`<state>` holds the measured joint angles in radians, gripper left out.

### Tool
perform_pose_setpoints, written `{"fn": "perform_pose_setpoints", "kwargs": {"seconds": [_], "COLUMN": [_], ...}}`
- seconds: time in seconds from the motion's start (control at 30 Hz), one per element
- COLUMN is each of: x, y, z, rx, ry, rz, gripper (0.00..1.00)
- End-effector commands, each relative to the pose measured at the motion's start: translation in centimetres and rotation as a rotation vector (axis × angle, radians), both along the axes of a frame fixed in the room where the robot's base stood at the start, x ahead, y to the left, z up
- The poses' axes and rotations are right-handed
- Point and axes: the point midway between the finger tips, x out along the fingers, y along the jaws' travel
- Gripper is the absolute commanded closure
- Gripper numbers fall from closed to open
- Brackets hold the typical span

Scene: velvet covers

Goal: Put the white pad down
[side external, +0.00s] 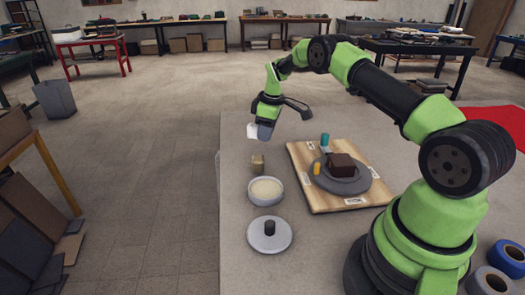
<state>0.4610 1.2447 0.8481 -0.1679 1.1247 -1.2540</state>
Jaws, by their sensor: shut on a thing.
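A white pad (253,131) shows at the end of my gripper (262,136). My gripper is shut on it and holds it above the far left part of the table (230,240). My gripper hides part of the pad, and the fingertips are too small to see clearly.
Below my gripper stand a small tan block (257,164), a bowl of pale stuff (266,190) and a grey disc (283,236) with a dark knob. A wooden board (302,156) to the right carries a grey plate (342,187) with a brown block (341,166). Tape rolls (507,258) lie at the right.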

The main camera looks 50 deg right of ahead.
Motion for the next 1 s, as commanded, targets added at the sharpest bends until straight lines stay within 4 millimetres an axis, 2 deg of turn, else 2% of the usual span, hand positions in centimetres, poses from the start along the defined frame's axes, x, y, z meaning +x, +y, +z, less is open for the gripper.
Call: {"fn": "perform_pose_setpoints", "kwargs": {"seconds": [0.03,0.17,0.4,0.87,0.9,1.0], "x": [-0.1,0.0,0.0,0.0,0.0,0.0], "y": [0.0,0.0,0.0,0.0,0.0,0.0], "z": [-0.9,-2.1,-5.5,-6.3,-6.3,-6.3], "rx": [0.001,0.0,-0.001,-0.001,-0.002,-0.001], "ry": [0.003,0.001,0.0,-0.002,-0.002,-0.002], "rz": [-0.001,0.0,0.0,-0.001,-0.001,-0.001], "gripper": [1.0,1.0,1.0,1.0,0.58,0.56]}}
